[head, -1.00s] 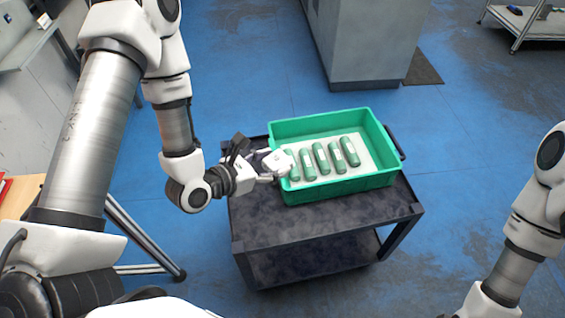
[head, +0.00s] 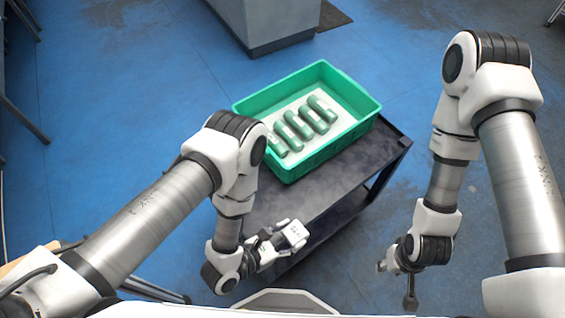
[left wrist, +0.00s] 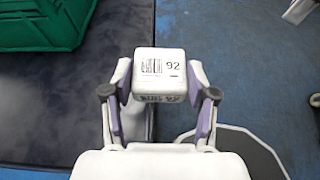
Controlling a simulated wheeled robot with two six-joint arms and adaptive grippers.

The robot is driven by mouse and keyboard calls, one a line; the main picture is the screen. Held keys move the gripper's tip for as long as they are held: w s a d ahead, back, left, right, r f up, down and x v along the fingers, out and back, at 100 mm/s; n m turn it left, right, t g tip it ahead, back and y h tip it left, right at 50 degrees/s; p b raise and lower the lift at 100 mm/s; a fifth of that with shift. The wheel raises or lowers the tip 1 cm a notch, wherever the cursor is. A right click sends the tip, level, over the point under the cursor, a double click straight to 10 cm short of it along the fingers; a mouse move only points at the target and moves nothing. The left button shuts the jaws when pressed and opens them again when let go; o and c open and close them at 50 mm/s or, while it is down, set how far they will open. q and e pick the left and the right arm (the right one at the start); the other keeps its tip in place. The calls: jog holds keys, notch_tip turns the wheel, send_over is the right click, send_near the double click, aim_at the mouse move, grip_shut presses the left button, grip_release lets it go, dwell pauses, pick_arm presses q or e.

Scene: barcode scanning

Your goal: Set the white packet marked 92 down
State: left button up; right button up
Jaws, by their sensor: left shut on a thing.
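The white packet (left wrist: 158,68) shows a barcode and the number 92 on its top face in the left wrist view. My left gripper (left wrist: 160,95) is shut on it, with one finger on each side. In the head view the packet (head: 293,234) is at the tip of my left gripper (head: 278,238), near the front edge of the dark cart (head: 325,190). In the wrist view the packet overlaps the cart's edge. My right gripper (head: 396,280) hangs to the right of the cart; its fingers are too small to tell open or shut.
A green crate (head: 330,150) with several green rolls (head: 300,125) lying in it stands on the cart's far part. The cart top in front of the crate is bare. Blue floor (head: 120,80) surrounds the cart, and a grey cabinet (head: 265,22) stands behind.

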pick_arm(q)
jog(key=w+a+b, duration=0.1)
jog(key=b, duration=0.3)
jog(key=w+a+f+b, duration=0.1)
jog(key=b, duration=0.4)
jog(key=w+a+f+b, duration=0.1)
jog(key=b, duration=0.4)
jog(key=shift+w+a, duration=0.3)
jog(key=shift+w+a+b, duration=0.75)
jog(key=shift+w+b, duration=0.05)
jog(key=shift+b, duration=0.2)
send_over(253, 207)
jog(key=shift+s+d+r+p, duration=0.2)
jog(key=shift+s+r+p, duration=0.05)
jog(key=shift+r+p, duration=0.1)
jog(key=shift+w+a+f, duration=0.2)
jog(key=shift+f, duration=1.7)
jog(key=shift+f+b, duration=0.1)
jog(key=shift+b, duration=0.25)
jog(key=o, duration=1.3)
